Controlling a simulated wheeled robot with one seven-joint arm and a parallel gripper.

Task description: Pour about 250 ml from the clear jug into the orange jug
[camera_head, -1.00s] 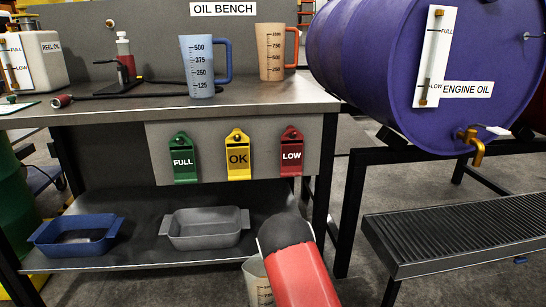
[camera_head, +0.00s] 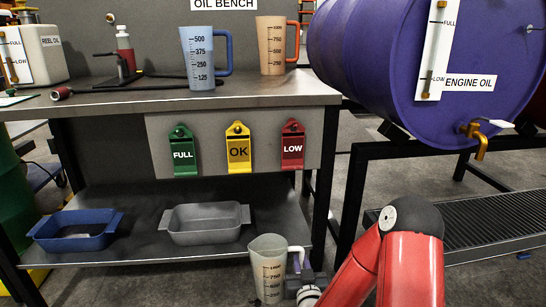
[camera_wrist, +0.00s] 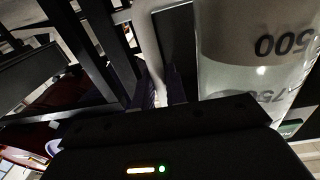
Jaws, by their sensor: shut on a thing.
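The clear jug (camera_head: 268,268) is low in front of the bench's right end in the head view, about upright, with dark scale marks and its handle to the right. My gripper (camera_head: 299,268) is shut on that handle. The clear jug also fills the upper right of the wrist view (camera_wrist: 250,85), its numbers upside down; my fingers (camera_wrist: 164,98) are dark and partly hidden there. The orange jug (camera_head: 271,48) stands upright on the bench top at the back right, its handle to the right. How much liquid each jug holds is hard to tell.
A blue jug (camera_head: 200,58) stands left of the orange jug. The bench top (camera_head: 262,92) has free room at its front right. Hanging red, yellow and green tags (camera_head: 238,150) face me. The purple drum (camera_head: 378,60) with its brass tap (camera_head: 474,138) is at right.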

